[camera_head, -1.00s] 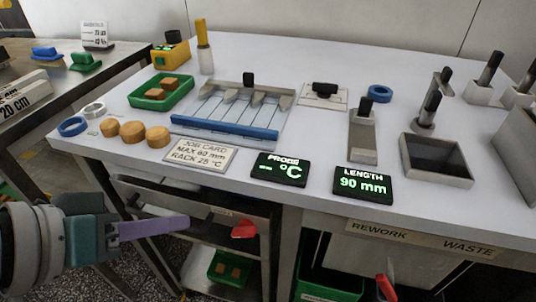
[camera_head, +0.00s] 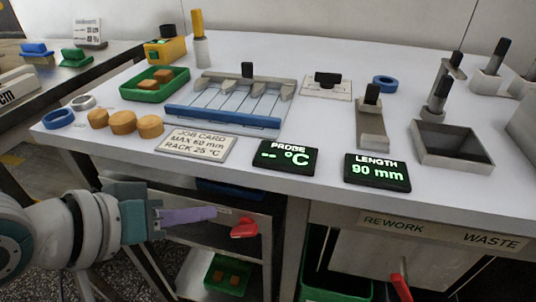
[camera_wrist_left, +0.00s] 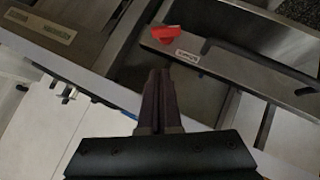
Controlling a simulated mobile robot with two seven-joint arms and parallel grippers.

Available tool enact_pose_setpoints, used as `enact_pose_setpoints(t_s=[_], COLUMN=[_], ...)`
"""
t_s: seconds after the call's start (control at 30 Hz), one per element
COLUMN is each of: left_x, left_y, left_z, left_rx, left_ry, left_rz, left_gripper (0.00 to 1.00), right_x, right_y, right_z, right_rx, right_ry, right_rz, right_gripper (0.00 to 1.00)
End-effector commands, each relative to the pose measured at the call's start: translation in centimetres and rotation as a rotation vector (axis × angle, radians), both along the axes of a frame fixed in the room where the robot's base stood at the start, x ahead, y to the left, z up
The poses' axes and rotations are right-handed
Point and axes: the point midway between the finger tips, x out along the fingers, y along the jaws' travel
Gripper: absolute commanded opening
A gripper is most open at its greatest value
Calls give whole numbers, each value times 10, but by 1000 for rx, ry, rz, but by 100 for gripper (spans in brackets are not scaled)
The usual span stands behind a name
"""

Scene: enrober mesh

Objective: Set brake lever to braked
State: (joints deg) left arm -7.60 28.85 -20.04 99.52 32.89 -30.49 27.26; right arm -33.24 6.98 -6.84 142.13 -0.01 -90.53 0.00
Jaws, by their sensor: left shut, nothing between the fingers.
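A red lever (camera_head: 244,228) sits on the front of the metal cart under the table's front edge, beside a small label. It looks like the brake lever; its setting is hard to read. It also shows in the left wrist view (camera_wrist_left: 167,37), ahead of the fingertips. My left gripper (camera_head: 214,212) is shut and empty, its purple fingers pointing right, just left of the lever with a small gap. The closed fingers also show in the left wrist view (camera_wrist_left: 158,78). My right gripper is not in view.
The white table (camera_head: 330,215) overhangs the cart. A green crate (camera_head: 226,275) sits on the lower shelf. The probe display (camera_head: 285,155) and length display (camera_head: 377,172) stand above.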

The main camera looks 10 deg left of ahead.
Motion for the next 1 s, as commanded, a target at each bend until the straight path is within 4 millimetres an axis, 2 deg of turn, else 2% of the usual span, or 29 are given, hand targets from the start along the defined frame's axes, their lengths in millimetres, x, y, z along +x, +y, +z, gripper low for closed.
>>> enact_pose_setpoints(t_s=[0.03,0.23,0.43,0.6,1.0], left_x=[9,38,34,34,34], left_y=[-5,-20,-33,-38,-38], left_z=[-12,-37,-60,-66,-65], left_rx=[-2,-1,0,-1,4], left_ry=[-3,-2,0,0,0], left_rz=[1,0,0,-1,-1], left_gripper=[0,0,0,0,0], right_x=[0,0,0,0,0], right_y=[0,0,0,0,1], right_z=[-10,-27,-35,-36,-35], right_rx=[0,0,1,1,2], right_ry=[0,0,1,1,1], right_rz=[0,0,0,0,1], right_gripper=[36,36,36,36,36])
